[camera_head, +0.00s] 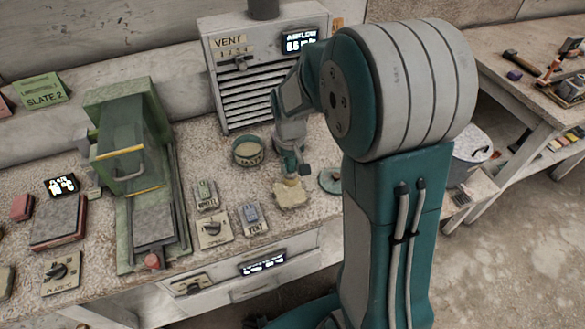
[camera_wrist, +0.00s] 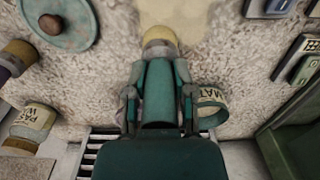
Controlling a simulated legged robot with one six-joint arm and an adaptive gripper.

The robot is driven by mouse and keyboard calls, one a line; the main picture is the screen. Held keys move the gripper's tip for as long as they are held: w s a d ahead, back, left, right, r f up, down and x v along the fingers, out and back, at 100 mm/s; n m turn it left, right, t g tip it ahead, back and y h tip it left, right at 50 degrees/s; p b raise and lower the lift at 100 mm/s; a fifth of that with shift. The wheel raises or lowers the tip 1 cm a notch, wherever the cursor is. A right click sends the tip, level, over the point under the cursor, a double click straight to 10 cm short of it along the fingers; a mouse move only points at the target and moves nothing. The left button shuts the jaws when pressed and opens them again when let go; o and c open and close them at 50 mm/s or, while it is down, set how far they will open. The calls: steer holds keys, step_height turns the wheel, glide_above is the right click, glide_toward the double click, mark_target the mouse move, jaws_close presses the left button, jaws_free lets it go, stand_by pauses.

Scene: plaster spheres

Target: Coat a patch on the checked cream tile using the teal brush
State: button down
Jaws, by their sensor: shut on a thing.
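My gripper (camera_wrist: 158,100) points down at the bench and is shut on the teal brush (camera_wrist: 159,75). The brush's pale yellow tip (camera_wrist: 160,36) is at the near edge of a cream patch (camera_wrist: 200,18) in the wrist view. Whether the tip touches it I cannot tell. In the head view my gripper (camera_head: 289,160) is just above and behind this cream piece (camera_head: 290,195), which looks irregular in outline. It is probably the cream tile, but no checks can be made out on it.
A round labelled pot (camera_head: 248,151) stands left of my gripper, and a teal lid (camera_head: 330,180) with a brown knob lies to the right. A vent unit (camera_head: 262,85) stands behind. Switch plates (camera_head: 213,229) and a green press (camera_head: 130,150) are at the left.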

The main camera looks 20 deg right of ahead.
steer(key=shift+w, duration=0.25)
steer(key=shift+s+r, duration=0.7)
steer(key=shift+s, duration=0.3)
steer(key=shift+f, duration=0.75)
steer(key=shift+s, duration=0.9)
